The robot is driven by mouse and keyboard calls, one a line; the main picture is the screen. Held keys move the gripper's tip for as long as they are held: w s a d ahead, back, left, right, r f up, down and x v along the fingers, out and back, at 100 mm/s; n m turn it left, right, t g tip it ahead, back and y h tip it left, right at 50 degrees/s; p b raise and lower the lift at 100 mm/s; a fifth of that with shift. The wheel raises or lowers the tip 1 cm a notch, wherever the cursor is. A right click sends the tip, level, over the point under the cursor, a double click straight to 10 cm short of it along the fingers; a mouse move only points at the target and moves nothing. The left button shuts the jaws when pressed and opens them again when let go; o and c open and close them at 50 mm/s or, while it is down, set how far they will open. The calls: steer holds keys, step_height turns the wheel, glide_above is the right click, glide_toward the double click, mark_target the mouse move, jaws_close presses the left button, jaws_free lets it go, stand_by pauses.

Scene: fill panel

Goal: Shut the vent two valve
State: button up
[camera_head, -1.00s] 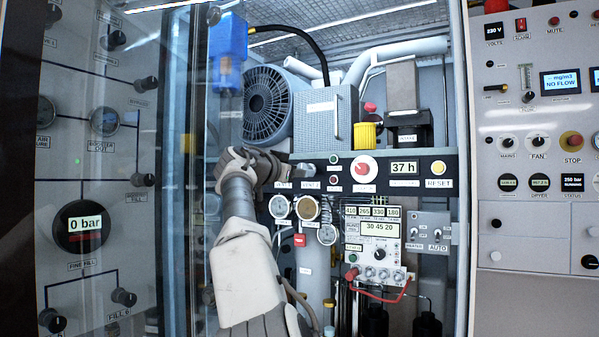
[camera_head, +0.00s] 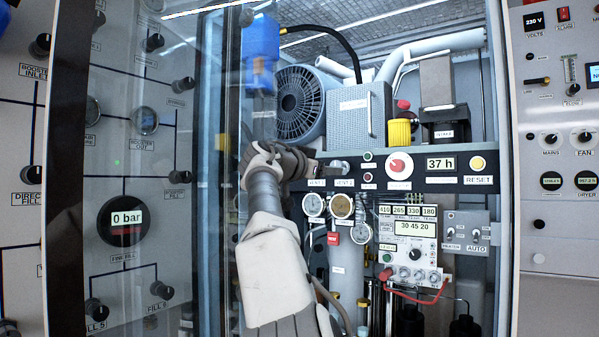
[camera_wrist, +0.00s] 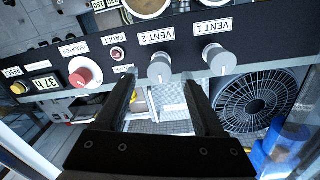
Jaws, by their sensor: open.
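The vent 2 valve is a grey knob (camera_wrist: 160,69) above the fan in the wrist view, beside its "VENT 2" label (camera_wrist: 157,37). A similar vent 1 knob (camera_wrist: 218,60) is to its right. My gripper (camera_wrist: 160,84) is open, its two dark fingers pointing at the panel. The vent 2 knob appears between the fingertips in the picture; I cannot tell whether they touch it.
Next to vent 2 are a small fault lamp (camera_wrist: 117,54) and a red isolator knob (camera_wrist: 83,74). Gauges (camera_head: 341,206) hang below the strip. A glass door (camera_head: 215,200) stands left of my arm. The fan (camera_head: 299,103) is behind the strip.

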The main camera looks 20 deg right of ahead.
steer(key=b+v, duration=0.2)
steer(key=v, duration=1.2)
steer(key=shift+s+a, duration=0.25)
